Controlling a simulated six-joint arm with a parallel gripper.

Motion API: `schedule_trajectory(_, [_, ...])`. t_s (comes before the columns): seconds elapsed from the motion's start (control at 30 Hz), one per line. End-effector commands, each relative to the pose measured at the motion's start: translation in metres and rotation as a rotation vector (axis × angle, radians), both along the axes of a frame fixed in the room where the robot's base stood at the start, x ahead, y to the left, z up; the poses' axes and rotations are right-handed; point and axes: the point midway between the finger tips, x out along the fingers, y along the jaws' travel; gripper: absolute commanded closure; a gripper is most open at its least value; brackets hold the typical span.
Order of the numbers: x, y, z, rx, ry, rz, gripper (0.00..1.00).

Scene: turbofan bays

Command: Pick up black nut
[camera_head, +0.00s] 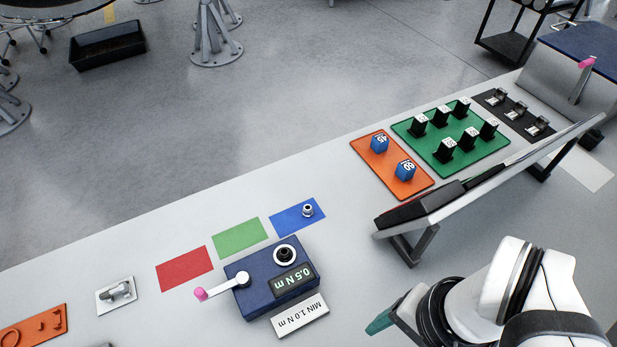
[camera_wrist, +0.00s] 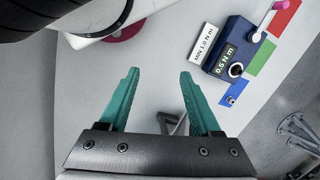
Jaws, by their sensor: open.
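A dark round piece (camera_head: 285,253), which looks like the black nut, sits in a white ring on top of a blue tester box (camera_head: 255,295) reading 0.5 N m. It also shows in the wrist view (camera_wrist: 235,70), on the box at upper right. A silver nut-like part (camera_head: 307,210) stands on the blue patch (camera_head: 290,222). My gripper (camera_wrist: 158,82) is open, with nothing between its teal fingers. It is away from the box, which lies beyond the right finger in the wrist view. In the head view one teal fingertip shows at lower right.
A white MIN 1.0 N m label (camera_head: 300,315) lies in front of the box. A pink-tipped lever (camera_head: 218,288) sticks out left. Green (camera_head: 240,236) and red (camera_head: 184,269) patches are empty. A raised, tilted panel (camera_head: 470,190) on legs stands right, beside orange and green trays (camera_head: 432,150).

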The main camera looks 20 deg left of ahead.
Motion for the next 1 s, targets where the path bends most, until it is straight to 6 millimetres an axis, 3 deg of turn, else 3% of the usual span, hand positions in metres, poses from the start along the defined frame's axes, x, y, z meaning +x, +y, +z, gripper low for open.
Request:
schedule_trajectory(0.13, [0.008,0.003,0.003,-0.004,-0.002,0.041,0.35])
schedule_trajectory(0.23, [0.053,0.026,0.018,-0.034,-0.015,0.286,0.35])
schedule_trajectory(0.3, [0.096,0.063,0.023,-0.062,-0.036,0.534,0.35])
schedule_trajectory(0.4, [0.140,0.132,0.015,-0.095,-0.068,0.854,0.35])
schedule_trajectory(0.5, [0.158,0.190,0.001,-0.118,-0.096,1.074,0.35])
schedule_trajectory(0.6, [0.162,0.218,-0.010,-0.126,-0.108,1.173,0.35])
schedule_trajectory(0.67, [0.162,0.221,-0.020,-0.128,-0.109,1.187,0.35])
schedule_trajectory(0.9, [0.162,0.219,-0.088,-0.128,-0.106,1.182,0.35])
schedule_trajectory(1.0, [0.162,0.219,-0.105,-0.128,-0.110,1.182,0.35])
